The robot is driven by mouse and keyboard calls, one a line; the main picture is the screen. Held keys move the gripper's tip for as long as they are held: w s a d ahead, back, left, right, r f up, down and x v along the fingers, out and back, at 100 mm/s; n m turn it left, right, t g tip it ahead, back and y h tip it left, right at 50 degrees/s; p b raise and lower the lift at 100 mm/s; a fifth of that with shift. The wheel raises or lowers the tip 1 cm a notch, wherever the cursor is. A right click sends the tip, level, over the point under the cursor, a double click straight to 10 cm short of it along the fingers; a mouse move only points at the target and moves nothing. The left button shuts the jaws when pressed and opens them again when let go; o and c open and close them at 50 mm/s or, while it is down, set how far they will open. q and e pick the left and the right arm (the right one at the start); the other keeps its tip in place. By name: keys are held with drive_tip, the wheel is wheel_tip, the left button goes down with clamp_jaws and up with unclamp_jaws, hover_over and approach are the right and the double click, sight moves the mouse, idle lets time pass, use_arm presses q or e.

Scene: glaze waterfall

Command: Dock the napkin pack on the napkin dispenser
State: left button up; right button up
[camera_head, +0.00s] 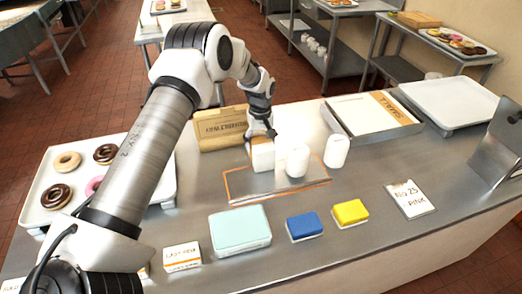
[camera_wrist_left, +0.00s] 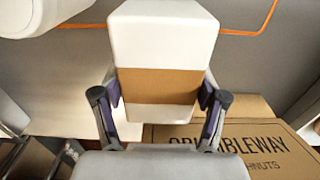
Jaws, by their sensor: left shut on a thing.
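The napkin pack (camera_head: 263,157) is a white block with a brown band. It is upright at the orange-outlined area of the counter; I cannot tell whether it touches the surface. My left gripper (camera_head: 262,135) is shut on it from above and behind. In the left wrist view the pack (camera_wrist_left: 163,40) sits between the two fingers of the left gripper (camera_wrist_left: 160,97), which press its sides at the band. A tilted grey metal stand (camera_head: 500,150) at the right edge may be the napkin dispenser; I cannot tell for sure. My right gripper is not in view.
Two white rounded cylinders (camera_head: 298,161) stand just right of the pack. A cardboard box (camera_head: 221,128) stands behind it. A donut tray (camera_head: 52,170) is at left; a shallow box (camera_head: 350,122) and white tray (camera_head: 450,97) are behind right. Blue (camera_head: 304,227) and yellow (camera_head: 350,213) blocks lie in front.

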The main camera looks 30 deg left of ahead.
use_arm(q)
drive_tip(key=shift+f, duration=0.1)
drive_tip(key=shift+w+a+r+b, duration=0.1)
drive_tip(key=shift+r+b, duration=0.25)
drive_tip(key=shift+r, duration=0.2)
wheel_tip(320, 180, up, 27)
drive_tip(key=b, duration=0.4)
drive_tip(key=shift+f, duration=0.15)
